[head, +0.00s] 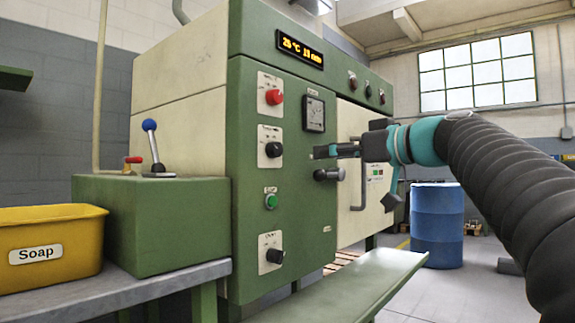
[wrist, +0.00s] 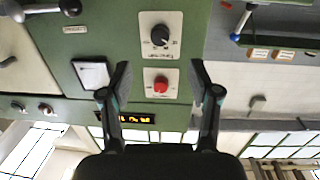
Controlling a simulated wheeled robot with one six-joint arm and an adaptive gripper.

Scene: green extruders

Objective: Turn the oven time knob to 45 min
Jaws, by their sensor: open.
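The green oven front (head: 240,180) carries a red knob (head: 273,97), a black knob (head: 273,149) below it, and a lower black knob (head: 275,256). Their labels are too small to read, so I cannot tell which sets time. The display (head: 299,48) seems to read 25 °C and 19 min. My gripper (head: 318,152) is open and empty, right of the upper black knob and apart from it. The upside-down wrist view shows my gripper (wrist: 161,68) with the red knob (wrist: 160,84) between its fingers in the picture and the black knob (wrist: 160,36) beyond the tips.
A green button (head: 271,201) sits between the two black knobs. A gauge (head: 314,114) and a dark horizontal handle (head: 328,174) are close to my gripper. A green shelf (head: 350,285) juts out below. A blue-tipped lever (head: 150,126) and yellow soap bin (head: 50,245) are left.

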